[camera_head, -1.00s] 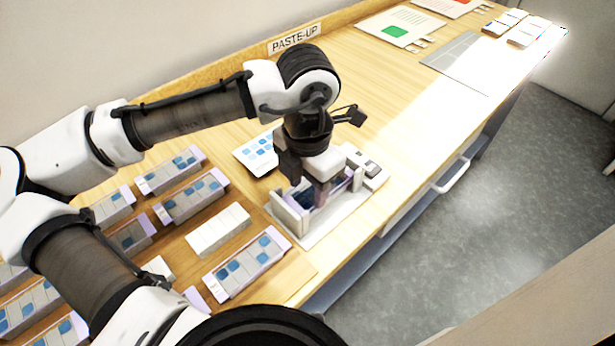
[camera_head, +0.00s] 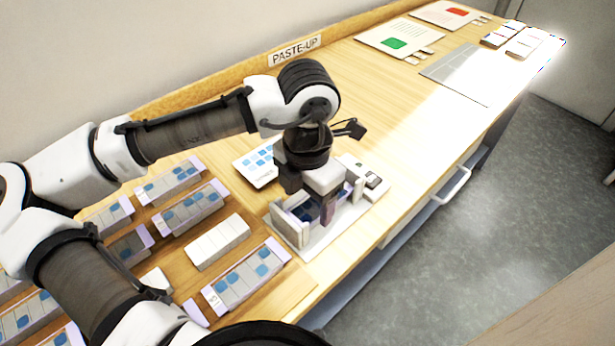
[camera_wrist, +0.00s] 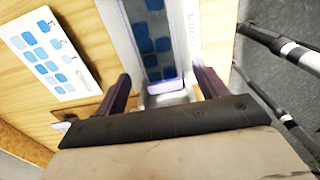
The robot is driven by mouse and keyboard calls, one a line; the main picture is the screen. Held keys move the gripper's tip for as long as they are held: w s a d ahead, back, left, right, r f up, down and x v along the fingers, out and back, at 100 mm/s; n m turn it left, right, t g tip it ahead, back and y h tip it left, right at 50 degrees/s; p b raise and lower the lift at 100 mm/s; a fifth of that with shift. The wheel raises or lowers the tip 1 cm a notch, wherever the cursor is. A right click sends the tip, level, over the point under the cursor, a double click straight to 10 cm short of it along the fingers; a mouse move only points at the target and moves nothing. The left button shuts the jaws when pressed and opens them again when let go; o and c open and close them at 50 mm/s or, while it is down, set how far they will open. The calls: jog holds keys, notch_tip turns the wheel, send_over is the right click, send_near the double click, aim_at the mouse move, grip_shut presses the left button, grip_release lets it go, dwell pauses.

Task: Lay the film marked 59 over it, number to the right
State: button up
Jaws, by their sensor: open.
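My gripper (camera_head: 318,212) points down over the white holder (camera_head: 288,228) on the wooden table. Its two dark purple fingers (camera_wrist: 166,92) are apart in the wrist view, with no object clearly held between them. Between and beyond the fingertips, a strip with blue squares (camera_wrist: 150,42) lies in the holder, which has small marks along its right edge. The strip also shows partly in the head view (camera_head: 304,211), behind the fingers. I cannot read a 59 on any film, so I cannot tell which film carries it.
A white card with blue squares (camera_head: 256,165) lies beside the holder. Several blocks with blue squares (camera_head: 247,277) and a plain white block (camera_head: 217,243) stand to the left. A small grey-white device (camera_head: 374,181) sits just right of the holder.

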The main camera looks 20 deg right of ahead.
notch_tip(320, 180, up, 14)
jog(key=shift+f+p, duration=0.25)
jog(key=shift+p, duration=0.2)
jog(key=shift+s+f, duration=0.1)
